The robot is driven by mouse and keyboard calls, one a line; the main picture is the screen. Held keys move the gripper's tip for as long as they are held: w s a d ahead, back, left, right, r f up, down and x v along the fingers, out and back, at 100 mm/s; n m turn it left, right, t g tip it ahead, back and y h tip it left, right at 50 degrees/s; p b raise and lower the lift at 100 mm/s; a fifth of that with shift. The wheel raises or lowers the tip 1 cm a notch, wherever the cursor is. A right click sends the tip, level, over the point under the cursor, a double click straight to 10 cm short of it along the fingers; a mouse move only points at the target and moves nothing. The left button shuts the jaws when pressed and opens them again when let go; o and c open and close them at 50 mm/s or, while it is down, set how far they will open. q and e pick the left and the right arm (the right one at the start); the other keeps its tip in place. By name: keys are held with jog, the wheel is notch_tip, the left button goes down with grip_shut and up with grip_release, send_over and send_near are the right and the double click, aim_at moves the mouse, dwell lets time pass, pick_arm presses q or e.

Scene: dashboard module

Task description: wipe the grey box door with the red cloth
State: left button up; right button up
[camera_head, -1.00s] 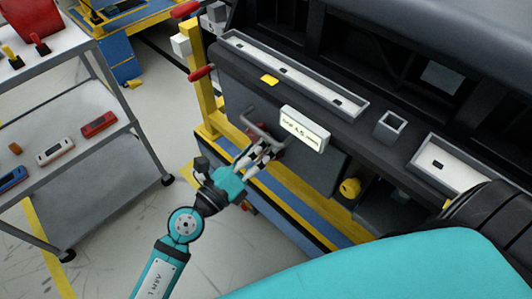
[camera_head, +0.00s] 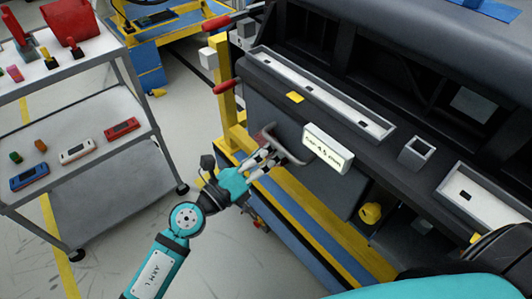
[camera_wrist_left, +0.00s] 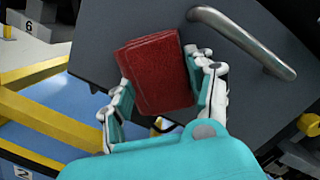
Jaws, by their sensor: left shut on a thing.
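The grey box door (camera_head: 258,108) is a dark grey upright panel with a bar handle (camera_head: 285,147) on the front of the dashboard module. My left gripper (camera_head: 265,158) is at the door, just left of the handle. In the left wrist view, my left gripper (camera_wrist_left: 162,88) is shut on the folded red cloth (camera_wrist_left: 157,70). The cloth lies in front of the grey door (camera_wrist_left: 232,75), beside the handle (camera_wrist_left: 242,38); I cannot tell whether it touches the door. In the head view the fingers hide most of the cloth. My right gripper is not in view.
A white display (camera_head: 328,148) juts out right of the handle. A yellow post (camera_head: 229,122) stands left of the door. A grey trolley (camera_head: 85,160) with several small devices stands at the left. Floor shows between the trolley and the module.

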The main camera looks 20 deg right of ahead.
pick_arm(q)
jog(key=shift+w+v, duration=0.2)
jog(key=shift+v, duration=2.65)
jog(key=shift+a+r, duration=0.15)
jog(key=shift+a, duration=0.05)
jog(key=shift+b+v, duration=0.35)
jog(key=shift+v, duration=1.05)
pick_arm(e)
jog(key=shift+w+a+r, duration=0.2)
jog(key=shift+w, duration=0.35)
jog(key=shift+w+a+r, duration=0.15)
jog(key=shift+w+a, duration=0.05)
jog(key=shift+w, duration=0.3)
